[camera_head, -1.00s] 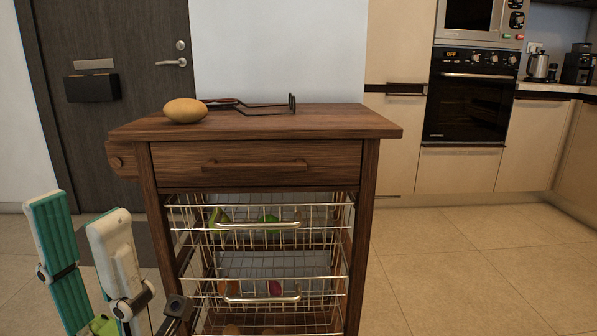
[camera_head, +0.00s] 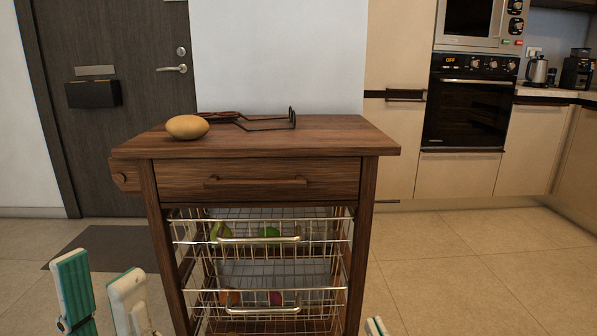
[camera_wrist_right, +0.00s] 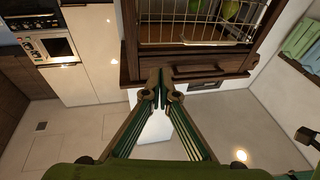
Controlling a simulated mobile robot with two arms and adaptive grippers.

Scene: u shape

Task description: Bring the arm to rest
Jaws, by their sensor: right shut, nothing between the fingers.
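My left gripper (camera_head: 101,291) is at the lower left of the head view, in front of and left of the wooden cart (camera_head: 255,181). Its two white and teal fingers stand apart with nothing between them. My right gripper shows in the head view only as a small fingertip (camera_head: 375,326) at the bottom edge, right of the cart's baskets. In the right wrist view the fingers of my right gripper (camera_wrist_right: 158,88) meet at their tips, shut and empty. The rest of both arms is hidden.
A yellowish potato-like item (camera_head: 187,127) and a dark long-handled utensil (camera_head: 262,123) lie on the cart top. Wire baskets (camera_head: 261,239) below hold several colourful items. An oven (camera_head: 469,103) and cabinets stand at the back right. The floor (camera_head: 480,270) right of the cart is clear.

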